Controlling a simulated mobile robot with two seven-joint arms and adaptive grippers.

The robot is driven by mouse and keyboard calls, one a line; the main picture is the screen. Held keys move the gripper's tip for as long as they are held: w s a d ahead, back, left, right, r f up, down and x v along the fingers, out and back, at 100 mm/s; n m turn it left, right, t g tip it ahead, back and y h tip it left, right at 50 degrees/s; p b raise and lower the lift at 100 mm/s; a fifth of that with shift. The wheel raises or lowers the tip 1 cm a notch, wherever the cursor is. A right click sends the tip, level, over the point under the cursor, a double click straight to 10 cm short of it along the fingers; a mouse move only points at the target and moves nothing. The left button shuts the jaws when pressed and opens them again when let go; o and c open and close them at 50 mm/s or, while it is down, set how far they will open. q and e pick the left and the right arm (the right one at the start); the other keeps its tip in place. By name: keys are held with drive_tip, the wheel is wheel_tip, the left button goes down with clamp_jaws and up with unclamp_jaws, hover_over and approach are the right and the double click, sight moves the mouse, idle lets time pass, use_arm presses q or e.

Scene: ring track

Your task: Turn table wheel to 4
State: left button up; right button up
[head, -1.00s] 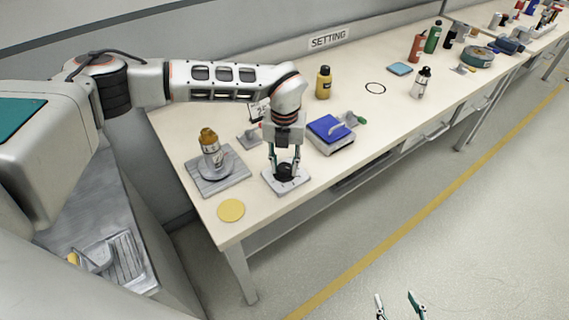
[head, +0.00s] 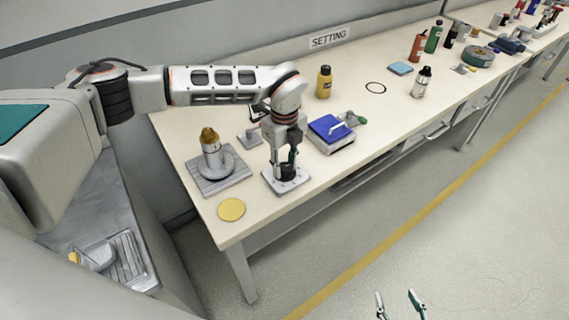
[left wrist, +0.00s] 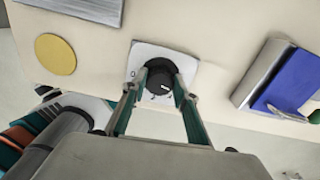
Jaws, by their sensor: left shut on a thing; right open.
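The table wheel is a black knob (left wrist: 161,80) on a light square plate (left wrist: 150,50), seen from above in the left wrist view. A white pointer line shows on its top, and small dial marks show on the plate, too small to read surely. In the head view the plate (head: 298,184) lies near the table's front edge, and the knob (head: 287,172) is partly hidden by the gripper. My left gripper (left wrist: 159,82) points down and is shut on the knob, one finger on each side. My right gripper (head: 400,303) is open and empty over the floor at the bottom.
A yellow disc (head: 231,209) lies near the front corner. A blue-topped box (head: 328,129) is close on the right. Several bottles stand further along the table.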

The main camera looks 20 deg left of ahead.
sight(284, 166)
use_arm(q)
drive_tip(key=shift+n, duration=0.4)
drive_tip(key=o, duration=1.1)
wheel_tip(284, 166, up, 12)
drive_tip(key=shift+s, duration=0.1)
idle(0.5)
